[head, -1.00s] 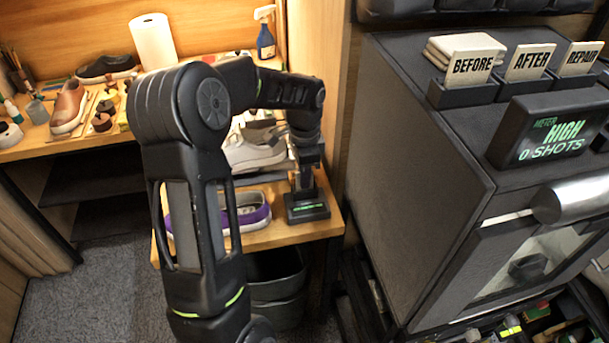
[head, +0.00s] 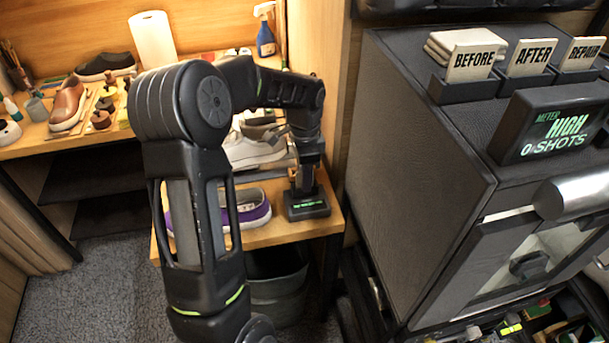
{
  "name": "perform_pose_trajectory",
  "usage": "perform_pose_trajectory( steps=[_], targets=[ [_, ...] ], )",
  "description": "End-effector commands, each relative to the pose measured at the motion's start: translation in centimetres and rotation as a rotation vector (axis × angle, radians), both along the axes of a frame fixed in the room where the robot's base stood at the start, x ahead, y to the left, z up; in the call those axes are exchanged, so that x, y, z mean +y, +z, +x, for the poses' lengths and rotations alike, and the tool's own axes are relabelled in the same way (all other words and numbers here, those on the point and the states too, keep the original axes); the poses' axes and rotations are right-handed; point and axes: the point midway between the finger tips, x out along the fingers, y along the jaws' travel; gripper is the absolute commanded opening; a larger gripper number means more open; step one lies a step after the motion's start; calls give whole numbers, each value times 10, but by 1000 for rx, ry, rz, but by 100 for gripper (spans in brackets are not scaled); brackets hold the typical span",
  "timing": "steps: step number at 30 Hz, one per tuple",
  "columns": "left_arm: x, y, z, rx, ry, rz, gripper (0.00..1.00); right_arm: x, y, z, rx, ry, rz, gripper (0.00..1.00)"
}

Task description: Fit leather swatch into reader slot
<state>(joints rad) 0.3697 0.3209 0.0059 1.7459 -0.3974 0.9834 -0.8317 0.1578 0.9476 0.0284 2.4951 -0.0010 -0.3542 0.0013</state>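The reader (head: 307,207) is a small black box with a lit green display, standing at the right front corner of the wooden bench. My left gripper (head: 304,184) points down right over the reader, at or just above its top. A small brownish patch shows beside the fingers. I cannot tell whether it is the leather swatch or the bench behind. The fingers are too small and dark to tell open from shut. The slot is hidden by the gripper. My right gripper is not in view.
A purple-edged shoe (head: 250,211) lies left of the reader, partly behind my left arm. A pale sneaker (head: 252,150) stands behind. A grey bin (head: 277,285) is below the bench. A large dark cabinet (head: 420,170) with a meter display (head: 553,128) fills the right.

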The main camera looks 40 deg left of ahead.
Motion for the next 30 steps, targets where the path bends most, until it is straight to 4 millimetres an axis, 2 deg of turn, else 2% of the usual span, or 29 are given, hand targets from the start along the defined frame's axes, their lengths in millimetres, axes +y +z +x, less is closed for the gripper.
perform_pose_trajectory(
  steps=[5, 15, 19, 30],
  targets=[
    [1, 18, 1, -3, 1, 1, 30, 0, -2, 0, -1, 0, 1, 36],
    [0, 70, 1, -2, 0, 1, 30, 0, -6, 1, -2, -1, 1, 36],
    [0, 78, 0, -1, 0, -1, 30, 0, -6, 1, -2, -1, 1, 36],
    [0, 78, 0, 0, 0, 0, 30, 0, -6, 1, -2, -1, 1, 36]
  ],
)
